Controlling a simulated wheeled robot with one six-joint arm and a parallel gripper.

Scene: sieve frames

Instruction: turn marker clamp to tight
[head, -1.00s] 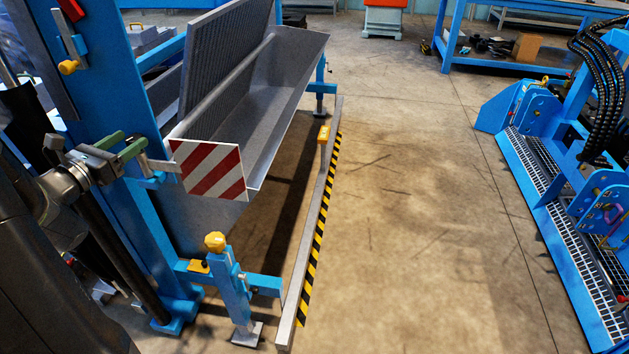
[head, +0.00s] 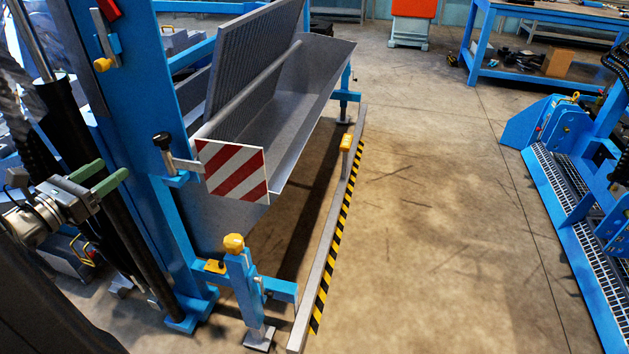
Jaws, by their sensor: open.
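A red-and-white striped marker board (head: 232,171) hangs at the near end of the grey trough. A flat metal arm (head: 187,165) joins it to a small blue bracket (head: 177,180) on the blue post. The marker clamp shows as a black knob (head: 163,141) standing up at this bracket; whether it is tight cannot be seen. My gripper (head: 111,172), with two green fingers, is open and empty. It is to the left of the clamp in the picture, with a gap between the fingertips and the knob.
The blue post (head: 133,95) stands close by my gripper. A blue support leg with a yellow knob (head: 234,243) and a rail with black-and-yellow tape (head: 338,235) are in front. Open concrete floor (head: 430,230) lies to the right, before a blue machine (head: 560,140).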

